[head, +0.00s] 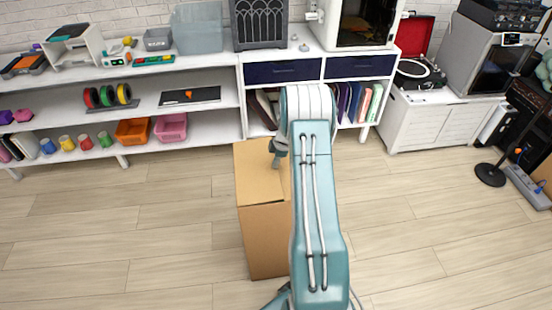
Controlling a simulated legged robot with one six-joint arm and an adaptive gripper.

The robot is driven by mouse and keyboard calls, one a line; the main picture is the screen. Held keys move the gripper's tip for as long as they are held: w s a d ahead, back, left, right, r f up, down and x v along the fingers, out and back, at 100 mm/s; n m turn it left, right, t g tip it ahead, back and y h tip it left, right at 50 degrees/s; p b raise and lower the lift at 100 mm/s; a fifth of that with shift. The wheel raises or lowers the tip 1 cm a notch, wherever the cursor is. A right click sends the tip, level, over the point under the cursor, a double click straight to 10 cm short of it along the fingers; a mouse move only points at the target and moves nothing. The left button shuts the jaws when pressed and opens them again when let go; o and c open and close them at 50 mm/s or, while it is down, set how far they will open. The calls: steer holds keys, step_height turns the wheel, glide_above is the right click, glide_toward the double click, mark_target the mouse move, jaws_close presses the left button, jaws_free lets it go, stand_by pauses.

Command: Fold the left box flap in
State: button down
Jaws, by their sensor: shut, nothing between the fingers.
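A tall cardboard box (265,240) stands on the wooden floor in the middle of the head view. Its top shows a flap (257,182) on the left that lies about level with the top, with a thin seam along its front edge. My arm hides the right part of the box, so any right flap cannot be seen. My gripper (276,164) is shut and empty. It points down at the top of the box, near the flap's right side. I cannot tell whether its tips touch the cardboard.
White shelves (60,109) with spools, bins and pots line the wall behind the box. A white cabinet (440,122) with a red record player (416,60) stands at the right. A black stand (490,174) is on the floor at far right. The floor left of the box is clear.

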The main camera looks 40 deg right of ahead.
steer(key=shift+s+d+f, duration=0.1)
steer(key=shift+d+f, duration=0.1)
steer(key=shift+f, duration=0.7)
steer(key=shift+a, duration=0.1)
